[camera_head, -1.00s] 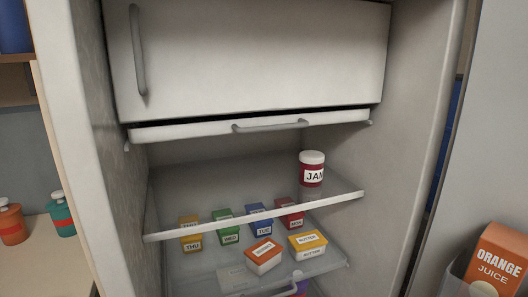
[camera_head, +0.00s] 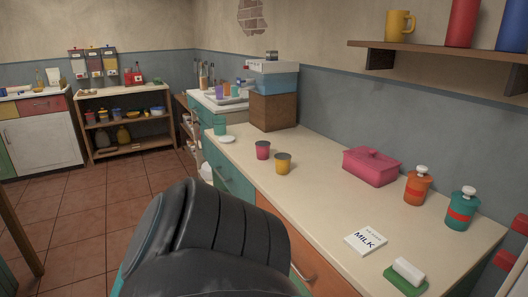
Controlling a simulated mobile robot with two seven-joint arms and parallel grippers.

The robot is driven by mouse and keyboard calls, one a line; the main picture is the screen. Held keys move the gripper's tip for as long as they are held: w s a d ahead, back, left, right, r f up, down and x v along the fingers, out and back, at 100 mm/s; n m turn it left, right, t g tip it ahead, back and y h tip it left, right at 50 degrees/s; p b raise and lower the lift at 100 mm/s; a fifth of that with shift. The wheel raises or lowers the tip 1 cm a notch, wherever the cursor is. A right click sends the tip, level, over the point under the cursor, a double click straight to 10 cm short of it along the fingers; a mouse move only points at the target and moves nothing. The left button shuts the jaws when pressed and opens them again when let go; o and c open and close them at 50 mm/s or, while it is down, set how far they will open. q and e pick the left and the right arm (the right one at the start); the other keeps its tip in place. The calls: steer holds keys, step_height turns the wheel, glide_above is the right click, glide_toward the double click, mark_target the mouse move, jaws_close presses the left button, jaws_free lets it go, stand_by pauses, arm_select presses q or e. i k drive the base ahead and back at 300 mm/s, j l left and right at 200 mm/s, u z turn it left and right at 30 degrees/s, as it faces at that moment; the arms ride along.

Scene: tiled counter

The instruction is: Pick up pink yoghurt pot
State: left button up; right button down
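A small pink pot (camera_head: 263,150) stands upright on the cream counter (camera_head: 325,190), left of its middle. A similar yellow pot (camera_head: 283,164) stands close to it, nearer and to the right, with a small gap between them. Nothing holds or covers the pink pot. A large black padded part of my own arm fills the lower middle of the view and hides the near-left part of the counter. Neither gripper shows, so I cannot see what they hold.
A pink lidded box (camera_head: 371,166), orange jar (camera_head: 417,187), teal jar (camera_head: 461,209), milk-labelled item (camera_head: 366,242) and green dish (camera_head: 405,280) with a white block occupy the counter's right part. A white saucer (camera_head: 227,139) and stacked boxes (camera_head: 273,110) stand farther left.

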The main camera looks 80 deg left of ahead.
mark_target(262, 147)
steer(key=u, duration=2.55)
steer(key=i+j+z, duration=0.1)
steer(key=i+j, duration=0.35)
steer(key=i+j+z, duration=0.1)
steer(key=i+j, duration=0.35)
steer(key=j, duration=0.2)
steer(key=i+j, duration=0.45)
steer(key=j, duration=0.15)
steer(key=z, duration=0.05)
